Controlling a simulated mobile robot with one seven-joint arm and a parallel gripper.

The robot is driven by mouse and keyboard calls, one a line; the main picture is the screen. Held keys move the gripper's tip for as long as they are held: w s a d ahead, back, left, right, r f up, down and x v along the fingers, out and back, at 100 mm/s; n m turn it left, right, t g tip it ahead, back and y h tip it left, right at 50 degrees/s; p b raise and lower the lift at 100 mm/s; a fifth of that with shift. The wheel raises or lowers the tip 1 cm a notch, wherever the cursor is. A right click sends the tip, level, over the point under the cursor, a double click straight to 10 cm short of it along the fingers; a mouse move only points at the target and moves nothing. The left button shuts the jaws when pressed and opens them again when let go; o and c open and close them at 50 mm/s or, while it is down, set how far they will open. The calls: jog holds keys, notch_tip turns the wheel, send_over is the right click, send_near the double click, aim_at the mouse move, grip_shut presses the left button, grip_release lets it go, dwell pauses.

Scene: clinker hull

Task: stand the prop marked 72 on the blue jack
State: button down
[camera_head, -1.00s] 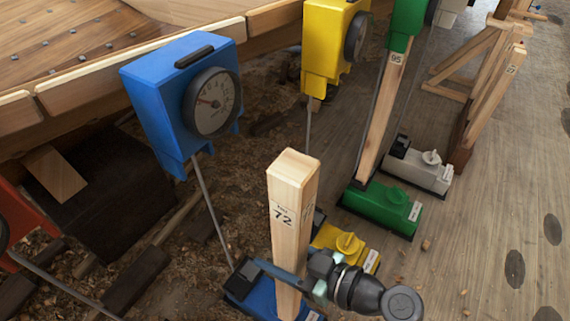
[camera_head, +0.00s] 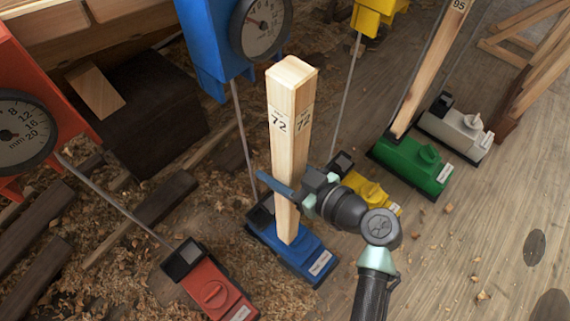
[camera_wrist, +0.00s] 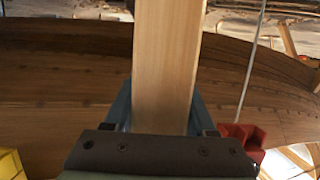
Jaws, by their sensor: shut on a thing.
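The prop marked 72 (camera_head: 289,130) is a pale square wooden post, close to upright in the head view. My gripper (camera_head: 284,189) is shut on its lower part, and the prop also fills the middle of the wrist view (camera_wrist: 168,60) between the fingers (camera_wrist: 164,108). The blue jack (camera_head: 305,259) is a low blue block on the ground. The prop's foot appears over the jack's top; I cannot tell whether it touches. Above and behind hangs a blue dial box (camera_head: 212,50), joined to the jack by a thin rod.
A red jack (camera_head: 212,290) lies to the left and a yellow jack (camera_head: 372,192) close behind my gripper. A green jack (camera_head: 412,163) bears a prop marked 95 (camera_head: 430,70). A grey jack (camera_head: 455,130) stands farther right. The planked floor at right is mostly clear.

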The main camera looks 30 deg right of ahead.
jog(key=f+b+x, duration=0.2)
jog(key=b+x, duration=0.5)
jog(key=x, duration=0.6)
jog(key=shift+f, duration=0.2)
dwell(1.4)
jog(key=shift+f+b, duration=0.4)
jog(key=shift+b, duration=0.1)
dwell(0.7)
jog(key=shift+w+a, duration=0.1)
dwell(1.0)
